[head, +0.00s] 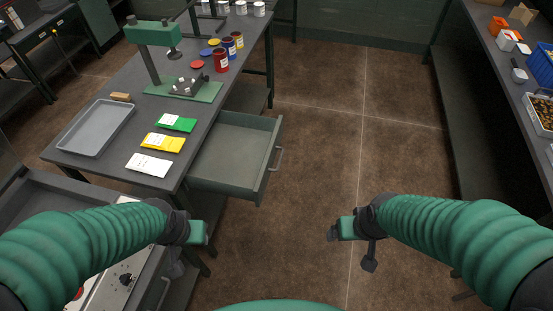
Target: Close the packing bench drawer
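The packing bench (95,171) stands on the left with a dark grey top. Its drawer (228,150) is pulled out to the right, and the inside looks empty. A metal handle (278,158) is on the drawer's right-hand front. My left gripper (198,233) is below and left of the drawer in the picture, apart from the handle. My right gripper (340,230) is over the floor, right of and below the drawer, touching nothing. The fingers of both grippers are too unclear to tell whether they are open or shut.
The bench carries a grey tray (93,134), green, yellow and white packets (163,142), a green press (155,35) and several tins (221,60). A shelf bench (520,105) with bins stands at the right. Brown floor (330,120) between them is clear.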

